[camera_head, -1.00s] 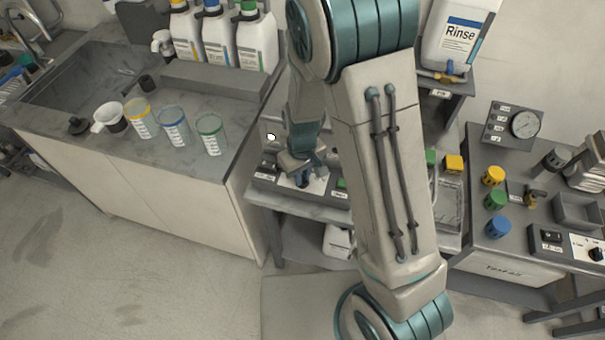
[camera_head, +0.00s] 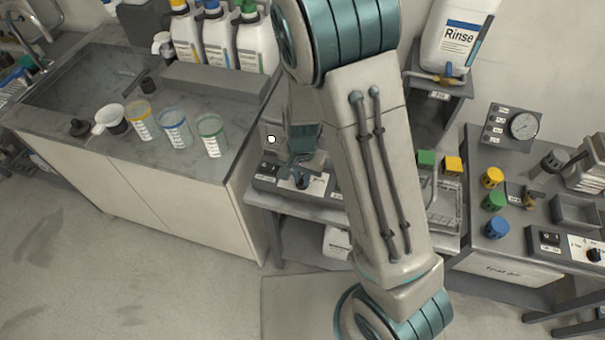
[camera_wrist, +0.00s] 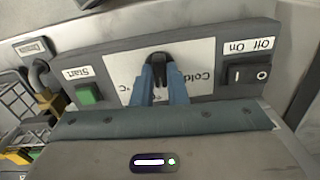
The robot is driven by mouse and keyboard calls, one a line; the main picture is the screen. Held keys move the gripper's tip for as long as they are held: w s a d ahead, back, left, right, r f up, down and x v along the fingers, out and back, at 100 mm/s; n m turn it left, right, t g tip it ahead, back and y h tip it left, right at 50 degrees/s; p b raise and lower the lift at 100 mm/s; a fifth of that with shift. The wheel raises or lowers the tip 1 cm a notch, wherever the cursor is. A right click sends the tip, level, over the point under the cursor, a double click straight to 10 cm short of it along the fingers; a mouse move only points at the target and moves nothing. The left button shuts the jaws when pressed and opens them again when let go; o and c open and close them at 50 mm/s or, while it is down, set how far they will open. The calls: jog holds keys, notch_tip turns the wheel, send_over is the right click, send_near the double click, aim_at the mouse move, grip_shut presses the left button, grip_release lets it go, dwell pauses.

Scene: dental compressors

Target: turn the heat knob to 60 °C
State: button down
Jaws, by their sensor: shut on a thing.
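The heat knob (camera_wrist: 158,57) is black and sits on a white dial plate (camera_wrist: 120,82) on a grey control panel. The plate reads "Cold" and "°C", upside down in the wrist view. My gripper (camera_wrist: 163,72) has its two blue fingers shut on the knob and hides much of the dial. The pointer and the 60 mark cannot be made out. In the head view my gripper (camera_head: 301,177) is at the same panel, partly shaded by my arm.
The panel also has a green Start button (camera_wrist: 87,95) and an Off/On switch (camera_wrist: 248,74). A sink counter (camera_head: 190,165) with cups stands to the left. A bench with a gauge box (camera_head: 512,126) stands to the right.

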aim_at(302, 180)
jog(key=m+p, duration=0.2)
jog(key=m, duration=0.3)
jog(key=shift+r+m, duration=0.15)
jog(key=shift+m, duration=0.15)
jog(key=m+p, duration=0.2)
jog(key=m, duration=0.3)
jog(key=shift+m, duration=0.3)
jog(key=c, duration=1.4)
grip_release()
jog(key=shift+c, duration=0.2)
notch_tip(302, 180, up, 14)
jog(key=p, duration=0.2)
jog(key=shift+f, duration=0.2)
